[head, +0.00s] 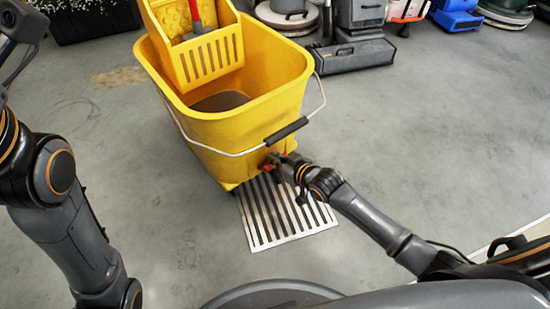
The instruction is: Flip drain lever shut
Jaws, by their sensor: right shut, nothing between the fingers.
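A yellow mop bucket (228,122) stands on the grey floor, with dark water visible inside and a wire handle with a black grip (286,130). A small red drain lever (268,167) shows low on its near side, partly hidden by my right gripper. My right gripper (275,160) is at the lever, shut with nothing between its fingers; whether it touches the lever is too small to tell. My left arm shows at the left, but its gripper is not in view.
A slatted metal floor grate (287,213) lies under the bucket's near edge. A yellow wringer (205,55) with a red-handled stick sits on the bucket's far side. Floor machines (352,52) stand along the back. Open floor lies to the right.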

